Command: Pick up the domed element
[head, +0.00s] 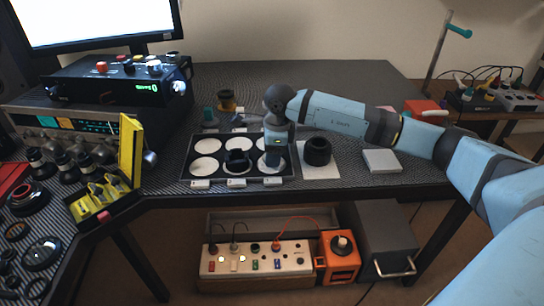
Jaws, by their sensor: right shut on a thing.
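My right gripper (273,160) points straight down over the front right white round pad of the black tray (186,172). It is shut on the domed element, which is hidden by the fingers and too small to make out. I cannot tell whether the element still touches the pad. My left gripper is not in view.
A black ring (238,159) sits on the tray's front middle pad. A black lens barrel (318,151) stands on a white square right of the tray. A white block (382,161) lies further right. A yellow open case (130,150) and several lens parts are at left.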

